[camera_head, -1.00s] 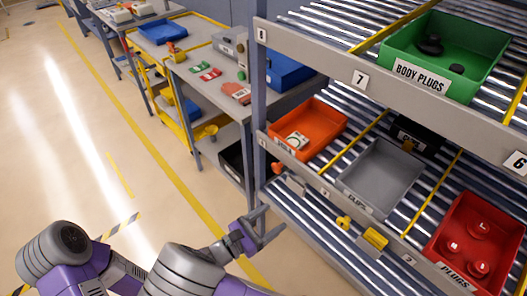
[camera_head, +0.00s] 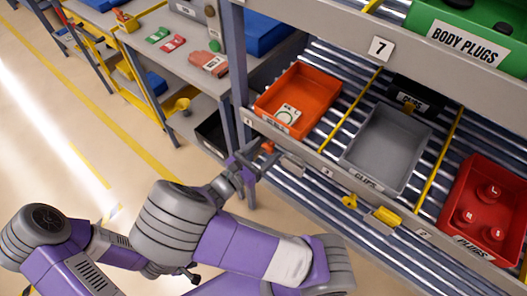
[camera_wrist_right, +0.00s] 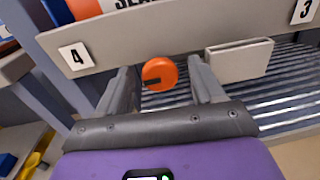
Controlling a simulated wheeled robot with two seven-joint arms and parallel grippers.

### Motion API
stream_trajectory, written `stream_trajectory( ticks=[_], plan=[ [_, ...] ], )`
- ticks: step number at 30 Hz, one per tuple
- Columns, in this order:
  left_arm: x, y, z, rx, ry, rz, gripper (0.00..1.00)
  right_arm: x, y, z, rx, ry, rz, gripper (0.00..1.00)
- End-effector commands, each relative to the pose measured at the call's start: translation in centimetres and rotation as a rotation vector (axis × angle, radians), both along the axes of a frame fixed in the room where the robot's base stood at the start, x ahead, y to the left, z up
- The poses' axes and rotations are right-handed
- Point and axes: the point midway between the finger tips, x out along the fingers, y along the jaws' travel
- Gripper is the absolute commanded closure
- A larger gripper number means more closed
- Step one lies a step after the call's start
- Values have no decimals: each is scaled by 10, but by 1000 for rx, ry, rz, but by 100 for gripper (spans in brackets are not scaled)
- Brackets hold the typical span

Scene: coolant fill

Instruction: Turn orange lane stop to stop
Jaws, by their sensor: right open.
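The orange lane stop (camera_head: 267,147) is a small round knob on the front rail of the middle shelf, below the orange bin. In the right wrist view the orange lane stop (camera_wrist_right: 160,72) shows as a disc with a dark slot toward its lower left, near tag 4. My right gripper (camera_head: 257,164) is just in front of it. In the right wrist view the open fingers of my right gripper (camera_wrist_right: 164,78) stand on either side of the knob, with a gap on both sides. My left gripper is not in view.
A grey holder (camera_wrist_right: 239,60) sticks out from the rail right of the knob. Yellow stops (camera_head: 349,201) are farther right. The orange bin (camera_head: 297,100), grey bin (camera_head: 387,148) and red bin (camera_head: 484,213) sit on roller lanes. A shelf post (camera_head: 236,80) stands close left.

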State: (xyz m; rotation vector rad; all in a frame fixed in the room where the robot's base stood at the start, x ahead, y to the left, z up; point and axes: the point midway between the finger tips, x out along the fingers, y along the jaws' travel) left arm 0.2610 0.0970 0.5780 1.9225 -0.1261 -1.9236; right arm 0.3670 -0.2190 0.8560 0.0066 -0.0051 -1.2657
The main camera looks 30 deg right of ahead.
Motion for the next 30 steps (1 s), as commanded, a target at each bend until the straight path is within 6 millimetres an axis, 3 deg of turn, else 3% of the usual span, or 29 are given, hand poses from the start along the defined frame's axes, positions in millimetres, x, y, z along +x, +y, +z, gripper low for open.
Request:
stream_trajectory(
  ticks=[9, 22, 30],
  plan=[
    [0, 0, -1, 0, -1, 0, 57, 1, -4, 0, 1, 0, 0, 32],
    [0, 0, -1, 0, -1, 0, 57, 1, -3, 0, 0, 1, 0, 98],
    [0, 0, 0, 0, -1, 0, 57, 3, -4, 0, 5, -8, 0, 100]
  ],
)
